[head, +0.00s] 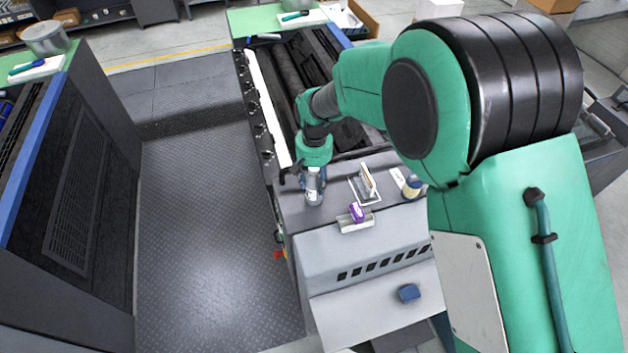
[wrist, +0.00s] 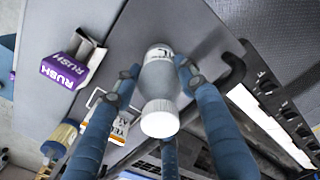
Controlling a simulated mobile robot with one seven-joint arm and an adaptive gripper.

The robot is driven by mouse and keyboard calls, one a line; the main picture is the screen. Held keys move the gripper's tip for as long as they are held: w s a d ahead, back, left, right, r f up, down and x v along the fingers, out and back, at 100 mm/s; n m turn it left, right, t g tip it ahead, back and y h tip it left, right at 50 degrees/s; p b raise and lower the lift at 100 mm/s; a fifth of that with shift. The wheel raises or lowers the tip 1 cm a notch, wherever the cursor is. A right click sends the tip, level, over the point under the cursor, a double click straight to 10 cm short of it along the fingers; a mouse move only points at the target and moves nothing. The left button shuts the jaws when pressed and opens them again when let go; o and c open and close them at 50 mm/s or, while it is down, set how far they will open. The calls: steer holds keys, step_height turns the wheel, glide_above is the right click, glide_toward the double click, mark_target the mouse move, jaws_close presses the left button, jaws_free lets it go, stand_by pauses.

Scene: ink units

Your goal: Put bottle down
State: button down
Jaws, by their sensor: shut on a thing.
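My gripper (head: 313,172) is shut on a whitish-grey bottle (head: 314,192) with a white cap, above the left part of a grey machine ledge (head: 325,215). In the wrist view the bottle (wrist: 160,75) sits between the blue fingers of my gripper (wrist: 158,70), its white cap towards the camera. Its base is close to or on the ledge; I cannot tell whether it touches.
A purple RUSH box (head: 356,212) sits in a small holder right of the bottle. A framed card stand (head: 366,186) and a yellow-and-blue container (head: 412,187) stand farther right. The ledge's left edge is close to the bottle. A blue object (head: 408,292) lies lower down.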

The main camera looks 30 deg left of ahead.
steer(key=c, duration=1)
jaws_free()
step_height(320, 180, up, 12)
steer(key=shift+r, duration=0.1)
stand_by(0.6)
